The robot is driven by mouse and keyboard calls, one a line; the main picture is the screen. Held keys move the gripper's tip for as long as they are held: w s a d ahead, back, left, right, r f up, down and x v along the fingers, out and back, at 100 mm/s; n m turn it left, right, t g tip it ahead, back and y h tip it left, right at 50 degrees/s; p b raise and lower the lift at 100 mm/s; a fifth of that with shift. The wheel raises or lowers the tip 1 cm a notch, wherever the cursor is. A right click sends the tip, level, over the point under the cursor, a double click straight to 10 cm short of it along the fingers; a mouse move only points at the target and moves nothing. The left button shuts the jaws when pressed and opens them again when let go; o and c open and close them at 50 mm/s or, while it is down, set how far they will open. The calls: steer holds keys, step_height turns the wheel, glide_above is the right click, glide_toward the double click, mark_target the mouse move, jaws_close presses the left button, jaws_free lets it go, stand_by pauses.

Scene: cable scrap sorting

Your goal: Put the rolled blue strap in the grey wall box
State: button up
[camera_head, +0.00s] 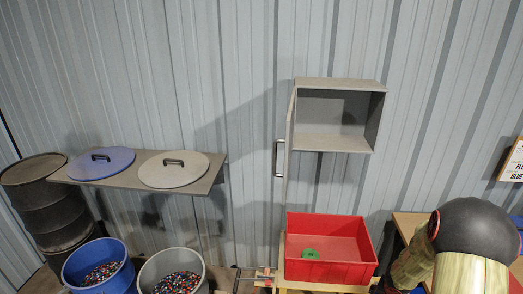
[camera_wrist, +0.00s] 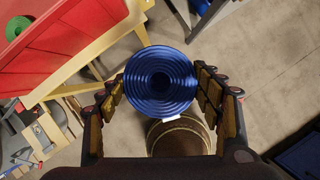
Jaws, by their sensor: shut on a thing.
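The rolled blue strap (camera_wrist: 148,98) is a round coil in the middle of the wrist view. My gripper (camera_wrist: 163,92) is shut on it, with one finger on each side. The strap does not show in the head view, where part of my arm fills the lower right. The grey wall box (camera_head: 335,143) is mounted on the corrugated wall in the head view. Its door (camera_head: 290,135) with a handle is swung open on the left, and its visible inside looks empty.
Below the wall box stands a red crate (camera_head: 330,270) holding a green roll (camera_head: 310,254); the crate also shows in the wrist view (camera_wrist: 70,40). At left are a shelf with blue (camera_head: 100,163) and grey lids (camera_head: 173,170), a dark barrel (camera_head: 45,205) and two filled bins.

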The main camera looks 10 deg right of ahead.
steer(key=shift+s+d+m+g, duration=0.15)
steer(key=shift+d+m+g, duration=0.15)
steer(key=shift+d+m, duration=0.45)
steer(key=m, duration=0.1)
steer(key=s+d+m, duration=0.1)
steer(key=m+g+h, duration=0.1)
steer(key=shift+s+d+r+m, duration=0.15)
steer(key=shift+d+r+m, duration=0.15)
steer(key=shift+m, duration=0.05)
steer(key=w+a+f+m+g+y+b, duration=0.1)
steer(key=w+a+f+m+g+b, duration=0.1)
steer(key=a+m, duration=0.5)
steer(key=w+a+f+m+g+y+b, duration=0.1)
steer(key=a+m+b, duration=0.6)
steer(key=a, duration=1)
steer(key=w+a+f+m+g+y+b, duration=0.2)
steer(key=w+a+f+m+g+b, duration=0.1)
steer(key=a, duration=0.9)
step_height(320, 180, down, 4)
steer(key=w+m+b, duration=0.1)
steer(key=m+b, duration=0.1)
steer(key=m, duration=0.2)
steer(key=shift+w+m, duration=0.15)
steer(key=shift+m, duration=0.25)
